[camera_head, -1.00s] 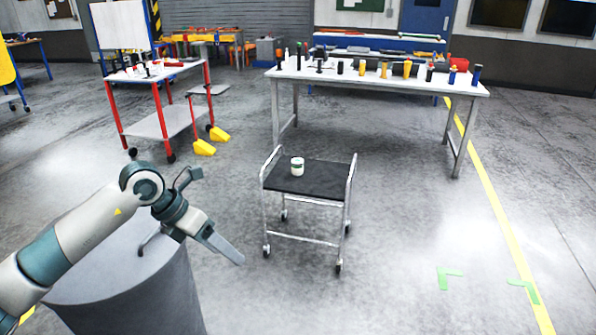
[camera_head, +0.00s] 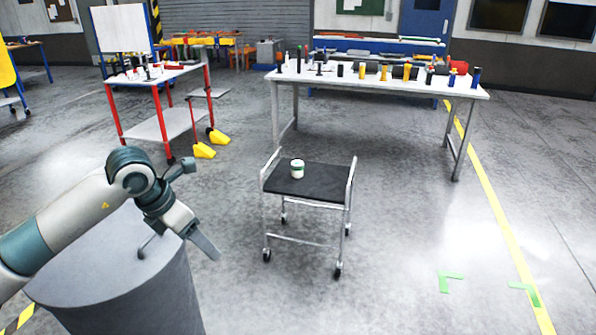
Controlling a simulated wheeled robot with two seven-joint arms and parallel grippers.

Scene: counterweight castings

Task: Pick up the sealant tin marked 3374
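A small white tin with a green band (camera_head: 297,168) stands upright on the black top of a small wheeled trolley (camera_head: 322,188). Its marking is too small to read. My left gripper (camera_head: 206,246) hangs to the left of the trolley, beside a grey drum, well apart from the tin. Its fingers overlap in this view, so I cannot tell whether it is open or shut. My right gripper is not in view.
The grey drum (camera_head: 120,285) stands under my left arm. A long white table (camera_head: 380,85) with several bottles and tools stands behind the trolley. A red-legged cart (camera_head: 165,122) is at the back left. The floor right of the trolley is clear.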

